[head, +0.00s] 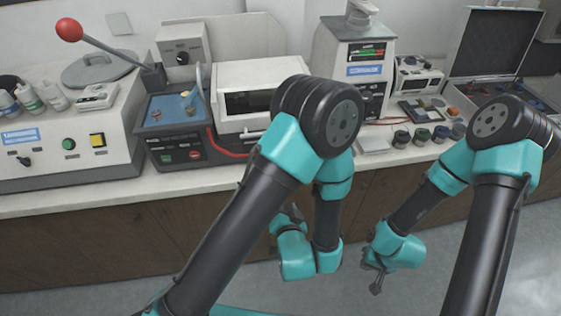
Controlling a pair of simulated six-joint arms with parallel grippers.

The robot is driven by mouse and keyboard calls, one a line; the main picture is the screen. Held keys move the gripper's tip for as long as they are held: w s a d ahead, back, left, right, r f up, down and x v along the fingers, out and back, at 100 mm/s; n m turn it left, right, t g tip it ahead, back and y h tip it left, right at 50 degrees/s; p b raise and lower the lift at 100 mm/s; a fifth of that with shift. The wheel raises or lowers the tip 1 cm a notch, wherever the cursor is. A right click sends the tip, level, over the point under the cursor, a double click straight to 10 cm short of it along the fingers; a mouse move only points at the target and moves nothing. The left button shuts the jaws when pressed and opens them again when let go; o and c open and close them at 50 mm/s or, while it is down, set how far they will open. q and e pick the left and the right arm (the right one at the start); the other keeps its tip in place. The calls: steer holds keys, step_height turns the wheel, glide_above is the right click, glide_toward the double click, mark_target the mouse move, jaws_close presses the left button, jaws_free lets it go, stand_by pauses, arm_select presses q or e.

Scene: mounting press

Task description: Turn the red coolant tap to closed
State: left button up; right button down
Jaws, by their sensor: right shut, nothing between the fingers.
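I cannot clearly make out a red coolant tap in the head view. A blue-topped machine (170,103) stands on the bench at centre left, with small fittings on its top and red and green buttons on its front. My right gripper (375,281) hangs in front of the bench, low at centre right, shut and empty, touching nothing. My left gripper (292,213) is in front of the cabinets near the centre, partly hidden by my own arm. Its fingers are too small to tell open from shut.
A lever with a red ball (69,29) rises at the back left. A white box with a dark window (250,103), a grey-white machine (350,60), several small jars (421,136) and an open case (490,45) stand on the bench (60,203). The floor in front is clear.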

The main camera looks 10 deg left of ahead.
arm_select(q)
steer(key=s+r, duration=0.1)
steer(key=d+r+t, duration=0.1)
steer(key=s+d+r+m+t+y, duration=0.1)
steer(key=r, duration=0.1)
steer(key=shift+s+d, duration=0.2)
steer(key=shift+s, duration=0.15)
steer(key=shift+w, duration=0.1)
steer(key=x, duration=1.7)
steer(key=shift+w+a+r, duration=0.1)
steer(key=shift+w, duration=0.1)
jaws_close()
